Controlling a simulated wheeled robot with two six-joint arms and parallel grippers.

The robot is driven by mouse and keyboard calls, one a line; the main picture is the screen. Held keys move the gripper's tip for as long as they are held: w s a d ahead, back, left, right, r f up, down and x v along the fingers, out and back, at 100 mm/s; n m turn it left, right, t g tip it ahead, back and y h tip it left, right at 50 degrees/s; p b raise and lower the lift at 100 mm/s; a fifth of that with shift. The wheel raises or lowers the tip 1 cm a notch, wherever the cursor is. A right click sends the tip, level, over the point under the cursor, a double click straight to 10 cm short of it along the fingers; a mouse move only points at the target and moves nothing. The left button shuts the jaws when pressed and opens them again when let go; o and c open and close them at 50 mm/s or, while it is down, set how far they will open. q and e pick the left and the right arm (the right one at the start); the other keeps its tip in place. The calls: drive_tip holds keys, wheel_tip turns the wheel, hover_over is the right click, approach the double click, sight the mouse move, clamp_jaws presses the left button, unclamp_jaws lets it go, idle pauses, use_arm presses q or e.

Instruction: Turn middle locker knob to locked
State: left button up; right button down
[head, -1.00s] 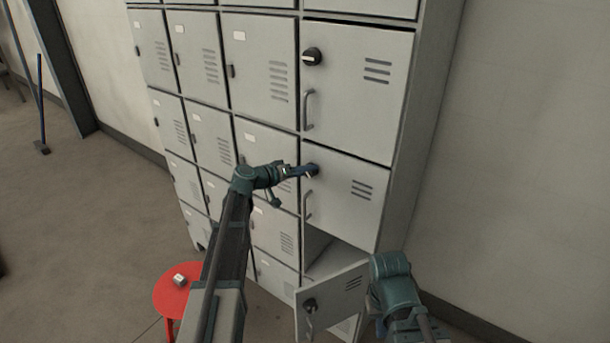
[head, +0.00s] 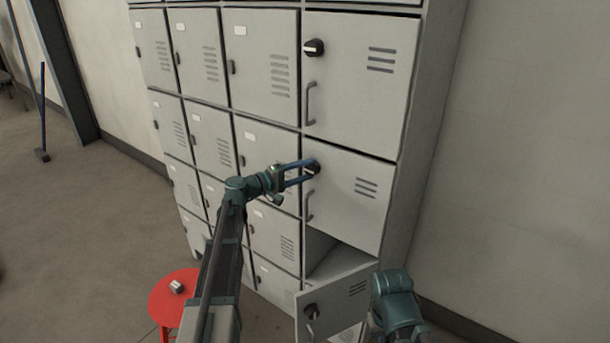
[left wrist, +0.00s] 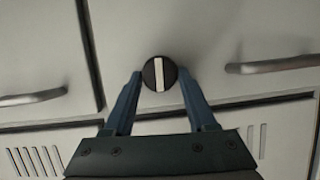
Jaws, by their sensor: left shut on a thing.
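The middle locker door (head: 345,200) on the right column is closed. Its round black knob (head: 312,168) has a white pointer bar. In the left wrist view the knob (left wrist: 159,74) sits between my blue fingertips, its bar running nearly upright in the picture. My left gripper (head: 309,168) is shut on this knob, one finger on each side. The fingers partly hide the knob in the head view. Of my right arm only a teal link shows at the lower right; its gripper is not visible.
The upper locker knob (head: 313,47) has its white bar lying roughly sideways. The lower locker door (head: 338,295) stands open near my right arm. A door handle (head: 310,205) sits below the middle knob. A red stool (head: 168,300) with a small object stands lower left.

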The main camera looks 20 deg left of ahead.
use_arm(q)
drive_tip(key=shift+f+n, duration=0.1)
drive_tip(key=shift+n, duration=0.2)
idle(0.4)
drive_tip(key=o, duration=1.4)
drive_tip(key=shift+c, duration=0.2)
drive_tip(key=v, duration=1.3)
drive_tip(key=shift+s+a, duration=0.3)
drive_tip(key=shift+f, duration=0.15)
